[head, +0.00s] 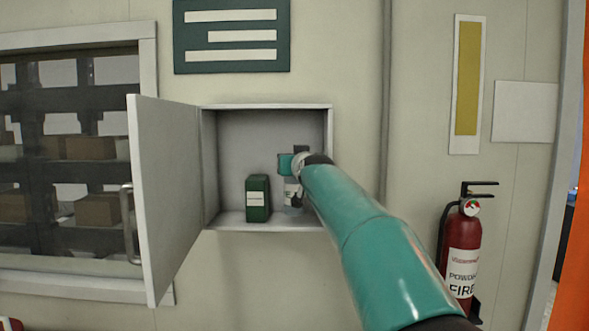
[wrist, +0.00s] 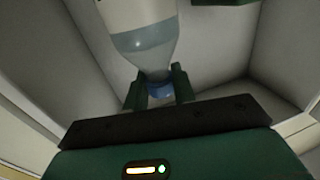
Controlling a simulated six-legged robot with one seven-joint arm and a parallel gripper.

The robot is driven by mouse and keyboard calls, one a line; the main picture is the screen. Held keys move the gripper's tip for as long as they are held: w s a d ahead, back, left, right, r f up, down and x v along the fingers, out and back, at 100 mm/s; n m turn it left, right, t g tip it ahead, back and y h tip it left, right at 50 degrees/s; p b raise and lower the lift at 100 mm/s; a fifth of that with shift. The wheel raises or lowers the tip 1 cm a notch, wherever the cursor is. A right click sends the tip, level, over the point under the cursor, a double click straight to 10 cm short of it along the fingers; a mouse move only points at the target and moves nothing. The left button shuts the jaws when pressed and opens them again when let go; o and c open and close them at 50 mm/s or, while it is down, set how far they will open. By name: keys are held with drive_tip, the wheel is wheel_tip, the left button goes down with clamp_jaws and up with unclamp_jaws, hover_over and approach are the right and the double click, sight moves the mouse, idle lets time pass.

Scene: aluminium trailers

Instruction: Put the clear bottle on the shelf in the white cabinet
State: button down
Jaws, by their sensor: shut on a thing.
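The white cabinet (head: 245,140) is on the wall, its door open to the left. The clear bottle (head: 292,196) is inside it, on the right side above the shelf floor (head: 275,224), partly hidden by my arm. In the wrist view the bottle (wrist: 142,40) shows clear liquid, a pale label and a blue cap. My gripper (wrist: 158,86) is shut on the bottle's neck, just by the cap. The bottle looks about upright in the head view. I cannot tell whether its base touches the shelf floor.
A green box (head: 258,199) stands on the cabinet floor left of the bottle. The open door (head: 165,200) sticks out at the left. A fire extinguisher (head: 464,250) hangs at the right. A window (head: 70,150) is at the far left.

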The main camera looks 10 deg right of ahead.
drive_tip(key=shift+d+f, duration=0.15)
drive_tip(key=shift+f, duration=0.6)
drive_tip(key=shift+w+f, duration=0.2)
drive_tip(key=shift+f, duration=0.1)
drive_tip(key=shift+f, duration=0.1)
drive_tip(key=c, duration=1.1)
unclamp_jaws()
drive_tip(key=shift+f, duration=0.1)
drive_tip(key=shift+c, duration=0.2)
